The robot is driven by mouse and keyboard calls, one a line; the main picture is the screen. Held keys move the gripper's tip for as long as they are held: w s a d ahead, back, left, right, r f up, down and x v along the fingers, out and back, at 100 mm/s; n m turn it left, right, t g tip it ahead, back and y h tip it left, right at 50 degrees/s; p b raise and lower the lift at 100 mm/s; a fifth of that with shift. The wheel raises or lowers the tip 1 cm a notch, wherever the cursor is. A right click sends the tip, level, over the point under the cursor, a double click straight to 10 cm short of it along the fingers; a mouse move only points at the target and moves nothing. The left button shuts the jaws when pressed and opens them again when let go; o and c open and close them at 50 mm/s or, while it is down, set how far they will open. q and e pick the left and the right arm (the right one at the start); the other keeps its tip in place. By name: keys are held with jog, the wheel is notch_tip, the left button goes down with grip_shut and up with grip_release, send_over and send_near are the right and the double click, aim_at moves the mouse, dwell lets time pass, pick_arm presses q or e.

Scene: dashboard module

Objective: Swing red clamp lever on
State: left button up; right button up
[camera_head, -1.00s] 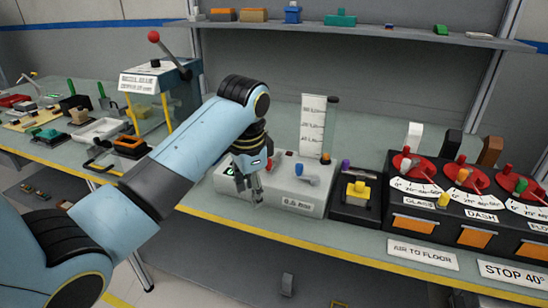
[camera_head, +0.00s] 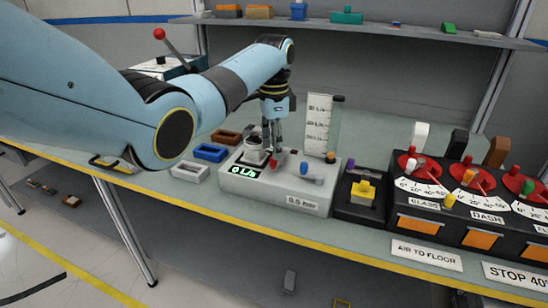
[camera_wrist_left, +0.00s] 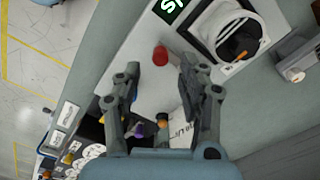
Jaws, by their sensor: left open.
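The red knob of the clamp lever (camera_head: 275,164) shows on top of the light grey test box (camera_head: 235,184), just beside a round white cup-like fitting (camera_head: 256,149). My left gripper (camera_head: 273,147) points down over the box, close behind the red knob. In the left wrist view the red knob (camera_wrist_left: 160,56) lies between and a little beyond the two spread fingertips (camera_wrist_left: 156,72). The left gripper is open and holds nothing. I cannot tell whether a finger touches the lever. Its arm is partly hidden behind the gripper. My right gripper is not in view.
A black box with a yellow knob (camera_head: 362,190) and a dial panel (camera_head: 470,205) lie farther right.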

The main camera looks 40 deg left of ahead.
pick_arm(q)
jog(key=shift+f, duration=2.15)
grip_shut()
